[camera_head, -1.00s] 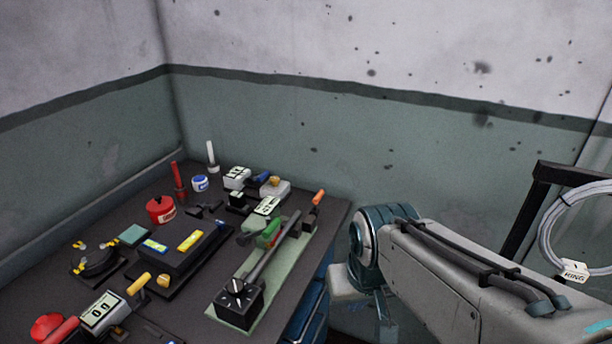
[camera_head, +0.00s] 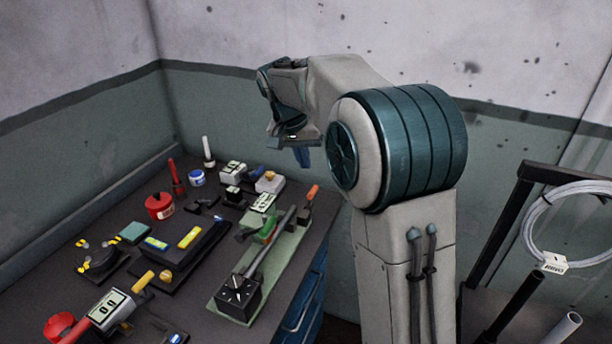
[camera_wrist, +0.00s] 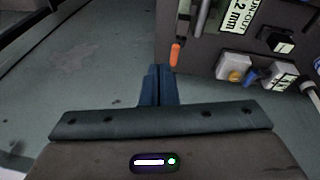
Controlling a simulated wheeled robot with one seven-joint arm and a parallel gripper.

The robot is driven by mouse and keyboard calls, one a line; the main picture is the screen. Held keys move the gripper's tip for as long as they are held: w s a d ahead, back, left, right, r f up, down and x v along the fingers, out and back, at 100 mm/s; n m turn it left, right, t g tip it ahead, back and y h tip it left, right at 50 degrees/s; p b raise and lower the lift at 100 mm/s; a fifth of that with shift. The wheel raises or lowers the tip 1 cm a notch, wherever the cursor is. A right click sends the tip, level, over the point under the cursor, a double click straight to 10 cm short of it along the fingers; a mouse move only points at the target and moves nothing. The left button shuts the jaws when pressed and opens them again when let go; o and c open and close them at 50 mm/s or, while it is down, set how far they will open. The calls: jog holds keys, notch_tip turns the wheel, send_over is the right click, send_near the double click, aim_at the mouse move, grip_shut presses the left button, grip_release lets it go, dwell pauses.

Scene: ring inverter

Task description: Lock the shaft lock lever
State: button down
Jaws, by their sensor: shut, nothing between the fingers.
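A shaft fixture sits on a pale green plate (camera_head: 293,246) at the bench's right side. It has a long grey shaft (camera_head: 258,262), a black block (camera_head: 238,297) with a small pointer on top at the near end, and a green handle (camera_head: 266,230). An orange-tipped lever (camera_head: 312,192) stands at the far end; its orange tip also shows in the wrist view (camera_wrist: 175,55). I cannot tell which part is the shaft lock lever. My gripper (camera_head: 304,160) is shut and empty, above and behind the orange tip. In the wrist view its closed fingers (camera_wrist: 158,72) point near that tip, apparently apart from it.
The bench is crowded: a dark block with yellow labels (camera_head: 190,238), a red pot (camera_head: 159,206), a blue-white jar (camera_head: 196,178) and a display unit (camera_head: 105,308) stand left. A coiled cable (camera_head: 575,225) hangs at right. Walls close off the back and left.

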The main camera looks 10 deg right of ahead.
jog(key=w+a+f+m+h+p, duration=0.1)
jog(key=w+a+m, duration=0.1)
jog(key=w, duration=0.7)
jog(key=shift+w+a+f+p, duration=0.25)
jog(key=shift+f+p, duration=0.05)
jog(key=p, duration=0.2)
send_over(312, 190)
jog(key=w+a, duration=0.1)
jog(key=a, duration=0.2)
notch_tip(312, 190, down, 10)
jog(key=r, duration=0.1)
jog(key=f, duration=0.1)
jog(key=d+f, duration=0.1)
jog(key=s+f+p, duration=0.1)
jog(key=shift+d+f, duration=0.3)
jog(key=shift+f, duration=0.05)
jog(key=shift+d+f+b, duration=0.1)
jog(key=shift+b, duration=0.3)
jog(key=shift+s+d+y+b, duration=0.2)
jog(key=shift+y+b, duration=0.1)
jog(key=shift+b, duration=0.1)
